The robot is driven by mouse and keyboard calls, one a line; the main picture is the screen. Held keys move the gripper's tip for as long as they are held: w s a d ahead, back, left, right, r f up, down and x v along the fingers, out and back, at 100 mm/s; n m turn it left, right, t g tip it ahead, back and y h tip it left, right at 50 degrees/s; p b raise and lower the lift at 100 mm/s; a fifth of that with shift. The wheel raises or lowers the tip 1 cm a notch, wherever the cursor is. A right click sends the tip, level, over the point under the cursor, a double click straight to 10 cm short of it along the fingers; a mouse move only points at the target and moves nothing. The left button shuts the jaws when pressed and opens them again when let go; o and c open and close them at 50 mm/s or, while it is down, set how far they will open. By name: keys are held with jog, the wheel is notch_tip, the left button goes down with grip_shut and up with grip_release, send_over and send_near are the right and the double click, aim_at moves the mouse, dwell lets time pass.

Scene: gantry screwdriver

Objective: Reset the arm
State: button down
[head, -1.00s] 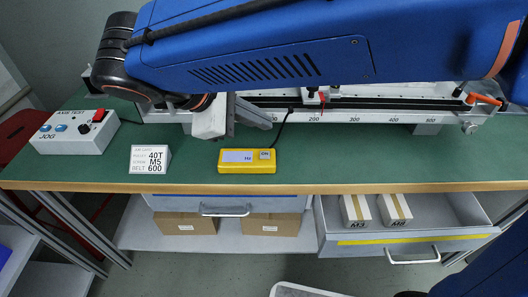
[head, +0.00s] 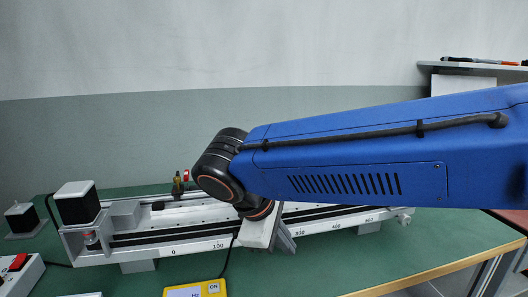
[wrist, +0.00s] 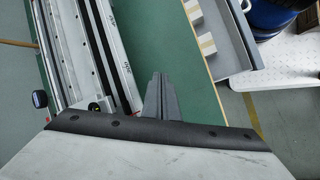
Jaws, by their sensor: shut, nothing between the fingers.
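My arm reaches across the head view from the right, and its wrist hangs over the green bench. My gripper (head: 286,243) is grey, shut and empty, in front of the gantry rail. It points down toward the bench, partly hidden by its pale housing. In the wrist view the closed fingers (wrist: 158,92) show beside the rail, apart from it, over green bench top.
A yellow meter (head: 196,290) lies near the bench front, and a control box (head: 18,272) with a red switch sits at left. An open drawer (wrist: 230,42) holds white boxes (wrist: 206,44). A wall shelf (head: 475,66) holds tools at upper right. Bench front at right is clear.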

jog(key=d+f+m, duration=0.1)
jog(key=d, duration=0.3)
jog(key=s+d+f+m+y, duration=0.1)
jog(key=d+m, duration=0.1)
jog(key=d, duration=0.2)
jog(key=d+f+m+g+y, duration=0.1)
jog(key=d+m, duration=0.1)
jog(key=d, duration=0.3)
jog(key=shift+s+f, duration=0.15)
jog(key=shift+s, duration=0.1)
jog(key=s+d+f+m+t+y, duration=0.2)
jog(key=s+d+f+m, duration=0.4)
jog(key=d+m, duration=0.3)
jog(key=shift+s+d+f+y, duration=0.15)
jog(key=shift+s+d+y, duration=0.4)
jog(key=shift+d, duration=0.6)
jog(key=shift+s, duration=0.1)
